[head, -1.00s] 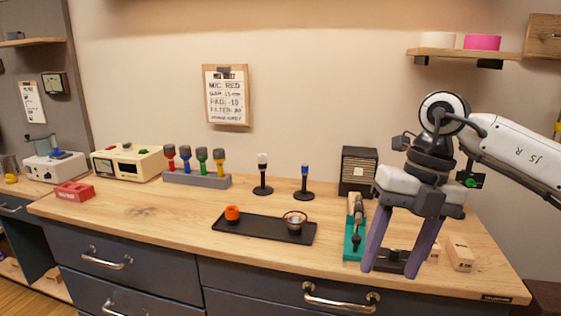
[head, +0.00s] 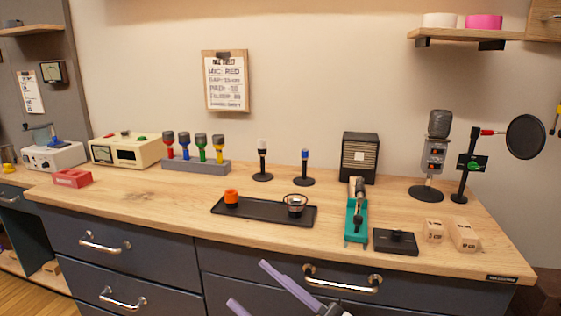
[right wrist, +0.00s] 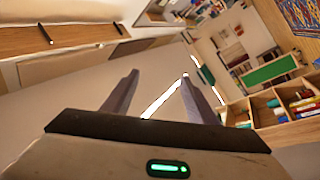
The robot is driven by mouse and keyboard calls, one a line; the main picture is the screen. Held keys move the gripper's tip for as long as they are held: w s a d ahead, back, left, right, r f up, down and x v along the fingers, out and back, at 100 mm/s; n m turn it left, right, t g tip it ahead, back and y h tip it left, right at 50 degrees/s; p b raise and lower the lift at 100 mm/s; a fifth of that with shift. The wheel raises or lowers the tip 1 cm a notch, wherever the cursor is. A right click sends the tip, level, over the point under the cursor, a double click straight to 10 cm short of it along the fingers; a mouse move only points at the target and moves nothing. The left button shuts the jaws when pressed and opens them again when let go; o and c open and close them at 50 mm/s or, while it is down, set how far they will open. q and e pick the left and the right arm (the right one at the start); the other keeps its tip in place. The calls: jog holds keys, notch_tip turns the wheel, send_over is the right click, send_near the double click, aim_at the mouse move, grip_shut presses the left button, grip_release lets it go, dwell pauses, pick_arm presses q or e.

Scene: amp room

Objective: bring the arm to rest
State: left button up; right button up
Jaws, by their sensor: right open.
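My right gripper (head: 262,286) shows at the bottom edge of the head view, in front of the drawers and below the worktop edge. Its two purple-grey fingers are apart with nothing between them; most of its body is cut off by the frame. In the right wrist view the gripper (right wrist: 160,97) is also open and empty, its fingers pointing toward the room. My left gripper is not in view.
The wooden worktop (head: 130,203) holds a black tray (head: 262,212), a teal stand (head: 356,228), a grey microphone (head: 438,125) and wooden blocks (head: 464,235). A drawer handle (head: 342,285) juts out close to my right gripper.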

jog(key=s+d+f+m+t+h+b, duration=0.1)
jog(key=d+f+m+h, duration=0.3)
jog(key=f, duration=0.4)
jog(key=s+d+f+m+h, duration=0.2)
jog(key=d+f+m+h, duration=0.25)
jog(key=f, duration=0.25)
jog(key=s+d+f+m+t+h+b, duration=0.1)
jog(key=d+f+m+h, duration=0.35)
jog(key=f, duration=0.35)
jog(key=s+d+f+m+g+h, duration=0.1)
jog(key=s+d+f+g, duration=0.2)
jog(key=s+f, duration=0.4)
jog(key=s+d+f+m+g+h, duration=0.2)
jog(key=s+d+f+g, duration=0.1)
jog(key=s+f, duration=0.5)
jog(key=shift+b, duration=0.35)
